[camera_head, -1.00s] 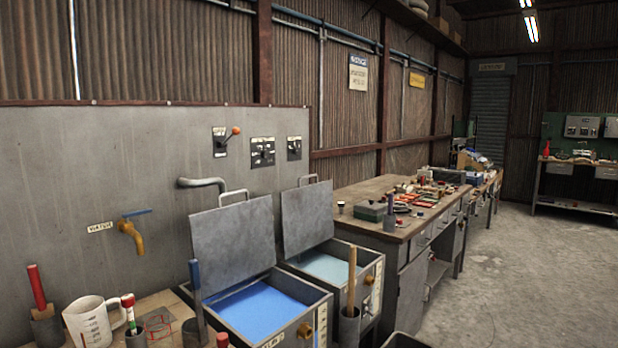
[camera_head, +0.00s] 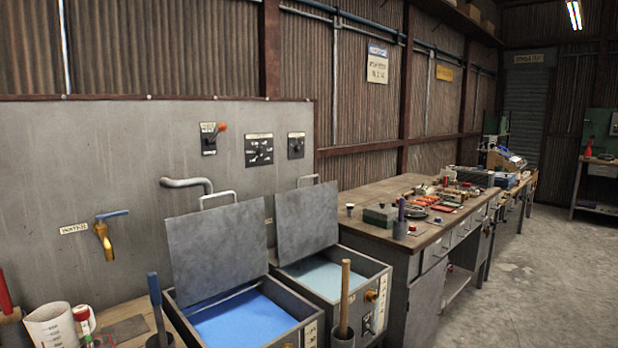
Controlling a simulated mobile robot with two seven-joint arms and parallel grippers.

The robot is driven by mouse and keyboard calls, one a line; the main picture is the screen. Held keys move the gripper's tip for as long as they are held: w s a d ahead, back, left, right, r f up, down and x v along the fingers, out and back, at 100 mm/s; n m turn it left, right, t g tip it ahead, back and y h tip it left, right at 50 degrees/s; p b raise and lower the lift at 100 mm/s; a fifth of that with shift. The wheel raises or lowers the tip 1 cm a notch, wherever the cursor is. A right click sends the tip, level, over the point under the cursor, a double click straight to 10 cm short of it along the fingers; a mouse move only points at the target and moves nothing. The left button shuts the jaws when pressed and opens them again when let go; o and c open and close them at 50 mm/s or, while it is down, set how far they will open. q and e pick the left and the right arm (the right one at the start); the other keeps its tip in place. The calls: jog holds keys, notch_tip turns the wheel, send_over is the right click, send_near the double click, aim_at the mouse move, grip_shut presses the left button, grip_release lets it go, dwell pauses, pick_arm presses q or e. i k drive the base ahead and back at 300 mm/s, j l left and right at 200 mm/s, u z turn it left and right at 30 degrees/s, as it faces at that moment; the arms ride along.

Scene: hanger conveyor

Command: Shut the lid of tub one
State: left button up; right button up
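Two grey metal tubs stand side by side below the wall panel. The nearer, left tub (camera_head: 300,333) holds bright blue liquid (camera_head: 243,319). Its flat grey lid (camera_head: 220,250) stands open, tilted back, with a handle on its top edge. The tub to its right (camera_head: 374,277) holds pale blue-green liquid (camera_head: 318,273). Its lid (camera_head: 307,222) also stands open and leans back. I cannot read a number on either tub, so I cannot tell which is tub one. Neither of my grippers shows in this view.
A yellow tap (camera_head: 105,240) and a grey pipe (camera_head: 187,184) stick out from the panel (camera_head: 130,150). A measuring jug (camera_head: 52,328) stands at lower left. A wooden-handled tool (camera_head: 345,292) stands before the tubs. A cluttered workbench (camera_head: 360,193) is at right; open floor (camera_head: 560,290) lies beyond.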

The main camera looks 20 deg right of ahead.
aim_at(306, 218)
jog(key=i+l+u, duration=0.1)
jog(key=l, duration=0.3)
jog(key=i+l, duration=0.2)
jog(key=l, duration=0.2)
jog(key=i+l+u, duration=0.15)
jog(key=l, duration=0.25)
jog(key=i+l+u, duration=0.1)
jog(key=l, duration=0.35)
jog(key=i, duration=0.05)
